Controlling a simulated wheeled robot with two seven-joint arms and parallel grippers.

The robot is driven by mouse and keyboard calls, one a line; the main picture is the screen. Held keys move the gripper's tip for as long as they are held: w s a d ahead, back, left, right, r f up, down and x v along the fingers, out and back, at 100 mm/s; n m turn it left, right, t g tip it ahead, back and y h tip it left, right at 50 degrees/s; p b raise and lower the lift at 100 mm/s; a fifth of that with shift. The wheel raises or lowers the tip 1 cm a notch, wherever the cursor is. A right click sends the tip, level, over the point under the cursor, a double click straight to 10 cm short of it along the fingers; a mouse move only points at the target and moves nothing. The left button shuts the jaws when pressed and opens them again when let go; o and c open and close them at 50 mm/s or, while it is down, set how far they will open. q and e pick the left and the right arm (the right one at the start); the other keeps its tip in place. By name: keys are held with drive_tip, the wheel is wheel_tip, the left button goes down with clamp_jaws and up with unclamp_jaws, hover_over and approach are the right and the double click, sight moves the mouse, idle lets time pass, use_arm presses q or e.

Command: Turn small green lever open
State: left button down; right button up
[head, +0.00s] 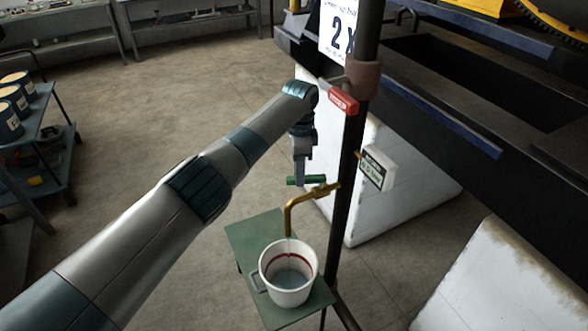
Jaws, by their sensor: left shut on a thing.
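The small green lever (294,181) sits just above the brass spout (313,194) that comes off a dark vertical pipe (349,165). It lies roughly level across the picture. My left gripper (304,179) points down from above and is shut on the green lever. The fingers hide part of it. The spout bends down over a white bucket (267,262) with a red line inside. My right gripper is not in view.
The bucket stands on a green stand (244,235). A larger red lever (343,102) is higher on the pipe. A white labelled box (377,168) sits right of the pipe. A cart (38,160) with cans is at the left. The floor between is clear.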

use_arm(q)
drive_tip(key=shift+s+r+n, duration=0.1)
drive_tip(key=shift+s+n, duration=0.2)
drive_tip(key=shift+n, duration=0.2)
drive_tip(key=shift+s+n+p, duration=0.15)
drive_tip(key=shift+n+p, duration=0.2)
drive_tip(key=shift+n, duration=0.05)
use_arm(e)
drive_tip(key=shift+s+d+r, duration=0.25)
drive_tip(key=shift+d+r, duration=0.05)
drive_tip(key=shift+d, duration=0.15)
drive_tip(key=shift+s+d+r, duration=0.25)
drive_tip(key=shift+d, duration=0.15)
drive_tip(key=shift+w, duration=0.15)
use_arm(q)
drive_tip(key=c, duration=1.6)
unclamp_jaws()
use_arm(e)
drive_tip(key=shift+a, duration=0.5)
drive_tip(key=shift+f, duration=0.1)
